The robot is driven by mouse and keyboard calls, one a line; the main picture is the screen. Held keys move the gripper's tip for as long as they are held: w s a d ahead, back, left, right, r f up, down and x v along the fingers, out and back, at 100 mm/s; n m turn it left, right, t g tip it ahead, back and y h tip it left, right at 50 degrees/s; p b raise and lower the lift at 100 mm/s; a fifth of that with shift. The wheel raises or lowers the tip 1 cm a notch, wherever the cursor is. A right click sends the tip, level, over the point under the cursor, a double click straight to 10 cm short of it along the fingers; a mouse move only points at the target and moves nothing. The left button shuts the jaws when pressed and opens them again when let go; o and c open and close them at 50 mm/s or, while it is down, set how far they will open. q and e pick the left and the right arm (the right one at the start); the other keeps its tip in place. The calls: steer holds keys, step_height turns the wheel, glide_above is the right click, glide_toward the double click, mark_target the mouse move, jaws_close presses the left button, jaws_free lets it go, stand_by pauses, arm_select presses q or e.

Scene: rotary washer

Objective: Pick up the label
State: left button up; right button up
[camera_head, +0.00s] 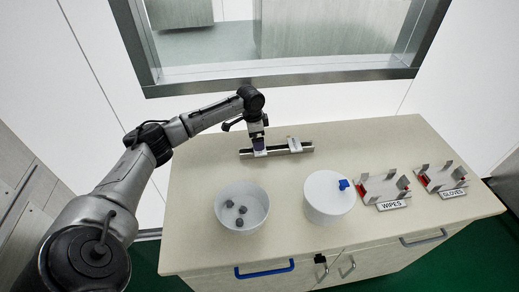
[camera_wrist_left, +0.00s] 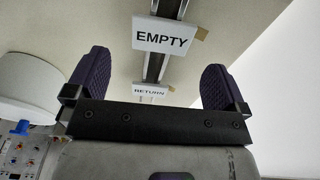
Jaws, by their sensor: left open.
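Two white labels stand on a dark rail (camera_head: 276,151) at the back of the table. In the left wrist view, one label (camera_wrist_left: 163,36) reads EMPTY and a smaller label (camera_wrist_left: 150,90) reads RETURN. Each has a tan tab at one side. My left gripper (camera_head: 259,146) is over the left part of the rail, at one white label; the other label (camera_head: 294,145) is just to the right. In the wrist view my left gripper (camera_wrist_left: 156,64) is open, its purple fingers apart with nothing clamped between them. Whether it touches a label cannot be told. My right gripper is not in view.
A white bowl (camera_head: 229,197) with several dark lumps stands in front of the rail. A white lidded drum (camera_head: 322,196) with a blue knob is beside it. Holders marked WIPES (camera_head: 393,204) and GLOVES (camera_head: 452,194) stand at the right. The back right tabletop is clear.

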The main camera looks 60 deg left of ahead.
arm_select(q)
steer(key=shift+w+f, duration=0.2)
steer(key=shift+f, duration=1.15)
steer(key=shift+w+f, duration=0.2)
steer(key=shift+f, duration=1.1)
steer(key=shift+c, duration=0.3)
steer(key=c, duration=0.8)
